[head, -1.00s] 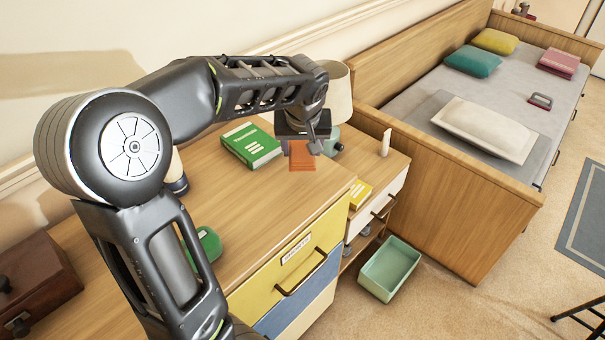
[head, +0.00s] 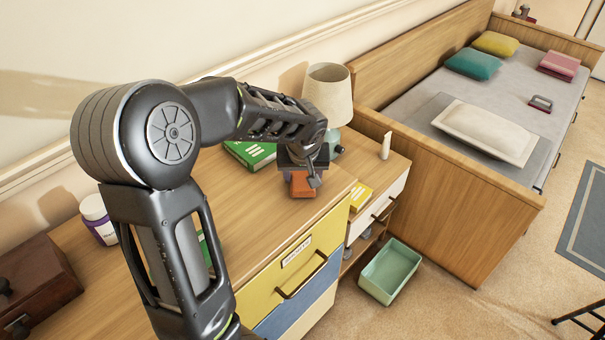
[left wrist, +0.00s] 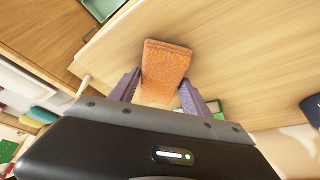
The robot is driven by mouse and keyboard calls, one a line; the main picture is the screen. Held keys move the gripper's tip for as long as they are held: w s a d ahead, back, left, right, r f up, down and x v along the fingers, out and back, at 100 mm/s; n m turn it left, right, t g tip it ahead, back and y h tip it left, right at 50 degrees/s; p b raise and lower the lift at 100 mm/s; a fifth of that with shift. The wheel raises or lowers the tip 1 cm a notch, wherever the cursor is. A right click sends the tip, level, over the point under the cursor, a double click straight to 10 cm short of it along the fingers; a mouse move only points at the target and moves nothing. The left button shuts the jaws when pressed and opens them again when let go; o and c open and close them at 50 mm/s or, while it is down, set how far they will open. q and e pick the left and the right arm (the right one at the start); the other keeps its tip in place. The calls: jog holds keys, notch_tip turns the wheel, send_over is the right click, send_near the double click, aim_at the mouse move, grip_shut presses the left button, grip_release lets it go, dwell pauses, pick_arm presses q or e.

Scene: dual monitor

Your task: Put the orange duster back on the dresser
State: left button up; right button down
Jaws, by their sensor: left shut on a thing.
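The orange duster (head: 302,187) is in my left gripper (head: 303,172), at the right end of the wooden dresser top (head: 250,225), near its front edge. In the left wrist view the duster (left wrist: 165,62) sticks out between the two fingers of my gripper (left wrist: 158,88), which are shut on it. Wooden surface shows behind it. I cannot tell whether its underside touches the dresser top. My right gripper is not in view.
A green book (head: 250,153) lies behind my left arm, partly hidden. A lamp (head: 328,95), a yellow book (head: 359,196) and a white tube (head: 386,146) stand or lie to the right. The dresser's front middle is clear.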

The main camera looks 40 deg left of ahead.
pick_arm(q)
jog(key=shift+f, duration=0.15)
jog(key=o, duration=1.5)
jog(key=shift+c, duration=0.2)
jog(key=shift+r, duration=0.45)
jog(key=v, duration=1.1)
jog(key=shift+s+d+r, duration=0.2)
